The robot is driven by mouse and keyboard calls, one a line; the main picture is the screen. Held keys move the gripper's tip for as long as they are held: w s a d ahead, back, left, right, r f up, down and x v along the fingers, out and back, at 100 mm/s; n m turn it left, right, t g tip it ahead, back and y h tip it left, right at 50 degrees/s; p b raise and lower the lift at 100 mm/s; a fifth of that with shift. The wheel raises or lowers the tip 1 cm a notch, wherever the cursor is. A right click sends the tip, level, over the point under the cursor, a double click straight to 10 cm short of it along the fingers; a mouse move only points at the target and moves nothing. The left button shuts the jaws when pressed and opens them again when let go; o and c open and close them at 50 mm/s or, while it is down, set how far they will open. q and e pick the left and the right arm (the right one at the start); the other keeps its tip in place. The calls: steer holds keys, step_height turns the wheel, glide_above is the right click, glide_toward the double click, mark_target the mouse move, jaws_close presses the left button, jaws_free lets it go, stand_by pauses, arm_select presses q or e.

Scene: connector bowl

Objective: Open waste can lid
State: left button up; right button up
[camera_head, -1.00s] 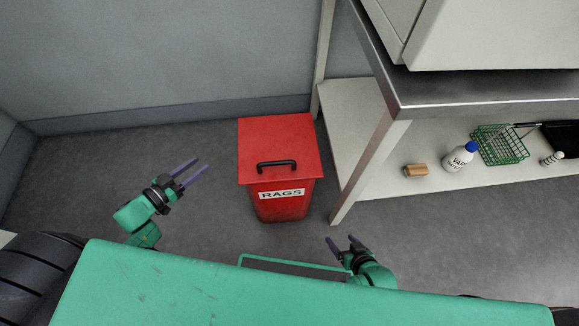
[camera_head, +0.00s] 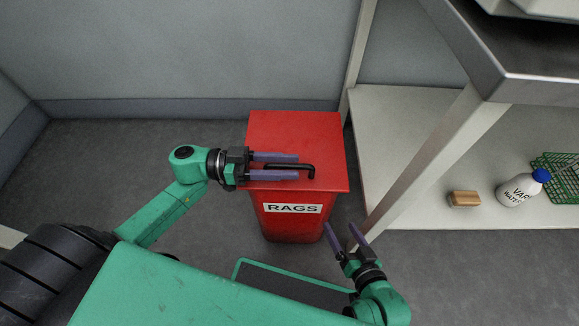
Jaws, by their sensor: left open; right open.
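The red waste can (camera_head: 292,222) stands on the floor ahead of me, with a white RAGS label on its front. Its flat red lid (camera_head: 295,130) is shut and has a black bar handle (camera_head: 311,170) near the front edge. My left gripper (camera_head: 298,166) is open and comes in from the left over the lid. Its two purple fingers point right and overlap the left part of the handle in the picture; I cannot tell whether they touch it. My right gripper (camera_head: 345,235) is open and empty, low beside the can's front right.
A steel-topped table (camera_head: 520,90) with a pale leg (camera_head: 425,165) stands close on the right. Its lower shelf (camera_head: 400,125) holds a brush-like block (camera_head: 464,199), a white bottle (camera_head: 518,190) and a green wire basket (camera_head: 562,170). The floor on the left is clear.

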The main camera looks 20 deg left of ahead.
arm_select(q)
steer(key=shift+w+d, duration=0.1)
steer(key=shift+d, duration=0.4)
jaws_close()
steer(key=shift+f, duration=0.1)
stand_by(1.0)
